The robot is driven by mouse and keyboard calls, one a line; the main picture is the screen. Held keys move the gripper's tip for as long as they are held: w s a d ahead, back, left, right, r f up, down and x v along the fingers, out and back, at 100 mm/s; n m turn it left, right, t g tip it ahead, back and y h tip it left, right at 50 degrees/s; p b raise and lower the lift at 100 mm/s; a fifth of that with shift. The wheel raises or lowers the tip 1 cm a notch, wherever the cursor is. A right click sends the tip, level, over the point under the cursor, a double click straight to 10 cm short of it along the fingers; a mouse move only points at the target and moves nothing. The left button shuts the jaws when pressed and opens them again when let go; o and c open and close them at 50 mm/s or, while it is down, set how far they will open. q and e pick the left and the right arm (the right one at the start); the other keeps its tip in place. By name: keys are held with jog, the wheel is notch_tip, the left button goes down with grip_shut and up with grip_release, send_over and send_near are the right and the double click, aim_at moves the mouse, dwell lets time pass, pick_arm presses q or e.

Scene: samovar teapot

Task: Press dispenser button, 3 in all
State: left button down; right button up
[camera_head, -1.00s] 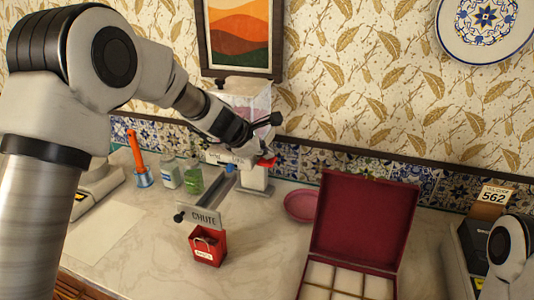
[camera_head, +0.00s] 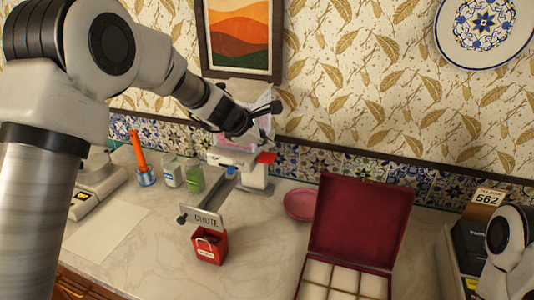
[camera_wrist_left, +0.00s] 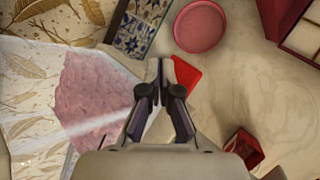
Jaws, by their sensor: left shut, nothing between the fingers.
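The white dispenser (camera_head: 252,178) stands against the tiled wall, with a clear hopper of pink contents (camera_wrist_left: 95,90) largely behind my left arm in the head view. A red tab (camera_head: 267,157), which looks like its button, sticks out on its right side. It also shows in the wrist view (camera_wrist_left: 188,76), just beside the fingertips. My left gripper (camera_wrist_left: 160,66) is shut and empty. In the head view its tips (camera_head: 266,139) are just above the red tab, and contact cannot be told. My right gripper is out of view.
A pink dish (camera_head: 300,204) and an open red box with compartments (camera_head: 360,222) are to the right. Bottles (camera_head: 193,178) and a scale (camera_head: 97,185) are left.

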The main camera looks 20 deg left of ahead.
aim_at(266, 158)
pick_arm(q)
notch_tip(266, 158, up, 4)
jog(key=p, duration=0.3)
jog(key=shift+s, duration=0.1)
jog(key=shift+f, duration=0.1)
dwell(1.5)
